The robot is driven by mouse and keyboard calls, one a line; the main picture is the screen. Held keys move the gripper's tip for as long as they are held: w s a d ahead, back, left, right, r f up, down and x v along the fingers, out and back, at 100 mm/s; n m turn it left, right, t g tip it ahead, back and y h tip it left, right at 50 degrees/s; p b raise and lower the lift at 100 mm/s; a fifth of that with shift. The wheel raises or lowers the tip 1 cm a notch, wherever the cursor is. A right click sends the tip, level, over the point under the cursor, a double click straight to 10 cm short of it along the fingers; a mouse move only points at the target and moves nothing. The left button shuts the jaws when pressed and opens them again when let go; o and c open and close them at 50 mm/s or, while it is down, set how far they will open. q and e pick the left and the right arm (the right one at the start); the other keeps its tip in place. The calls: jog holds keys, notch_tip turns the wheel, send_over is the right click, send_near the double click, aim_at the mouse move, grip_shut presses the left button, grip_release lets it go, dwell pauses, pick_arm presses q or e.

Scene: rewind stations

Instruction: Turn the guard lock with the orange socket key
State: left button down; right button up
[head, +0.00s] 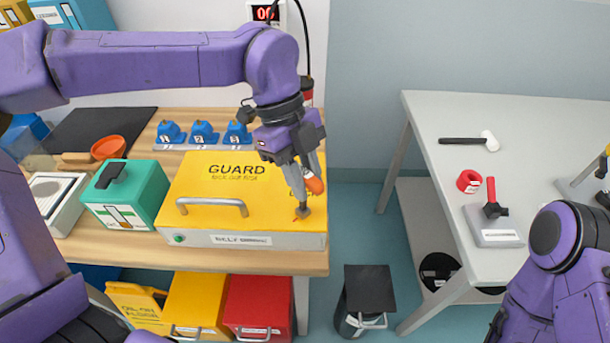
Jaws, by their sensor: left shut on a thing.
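My left gripper (304,183) is shut on the orange socket key (315,186) and points down over the right part of the yellow guard (245,193). Only the key's orange part shows clearly beside the grey fingers. The guard lock (301,214) is a small dark spot on the guard's top, directly below the fingertips. Whether the key's lower end sits in the lock or just above it, I cannot tell. The guard lies flat and has a grey bar handle at its front left. My right arm shows at the lower right, but its gripper is not in view.
A green box (128,195) stands left of the guard on the wooden bench. Blue numbered blocks (203,133) stand behind it. An orange bowl (108,147) is at the back left. A grey table (425,122) with a mallet (470,141) and red tape roll (468,181) stands right, across a floor gap.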

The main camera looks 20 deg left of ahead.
pick_arm(q)
jog(key=shift+f+b, duration=0.5)
jog(key=shift+f, duration=0.2)
jog(key=r+p, duration=0.1)
jog(key=p, duration=0.2)
jog(key=shift+p, duration=0.35)
jog(key=shift+a+f, duration=0.1)
jog(key=shift+f, duration=0.2)
jog(key=shift+r+m+g+p, duration=0.1)
jog(key=shift+m+g+p, duration=0.2)
jog(key=shift+m+p, duration=0.45)
jog(key=shift+m+g+y+p, duration=0.5)
jog(key=shift+m+y+p, duration=0.2)
jog(key=shift+m+p, duration=1.2)
jog(key=shift+m+g+y+p, duration=0.4)
jog(key=shift+m+y+p, duration=0.4)
jog(key=shift+m+p, duration=1.75)
jog(key=shift+p, duration=0.7)
